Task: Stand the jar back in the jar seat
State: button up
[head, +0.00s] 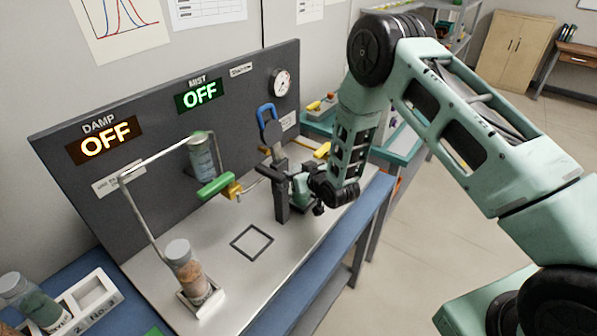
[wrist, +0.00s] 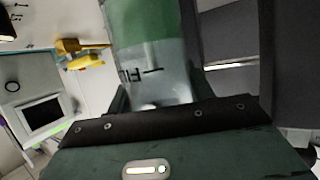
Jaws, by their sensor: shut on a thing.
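My gripper (head: 304,192) is over the right part of the metal deck, beside a dark upright post. In the wrist view my gripper (wrist: 158,106) is shut on a clear jar (wrist: 160,75) with a green band and dark lettering, partly out of the frame. In the head view the held jar is mostly hidden by the gripper. A grey-lidded jar with orange-brown contents (head: 187,266) stands in a small white holder (head: 207,304) at the deck's front left. A black square outline (head: 252,242) lies empty on the deck. I cannot tell which spot is the jar seat.
A green-topped clear vessel (head: 202,158) hangs on the pipe frame, near a green-handled valve (head: 216,187). A dark panel (head: 170,110) reads DAMP OFF and MIST OFF. A white rack (head: 97,293) with a jar stands at left. The deck's front middle is clear.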

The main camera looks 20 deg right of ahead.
jog(key=shift+f, duration=0.25)
jog(key=shift+f, duration=0.1)
jog(key=o, duration=1.6)
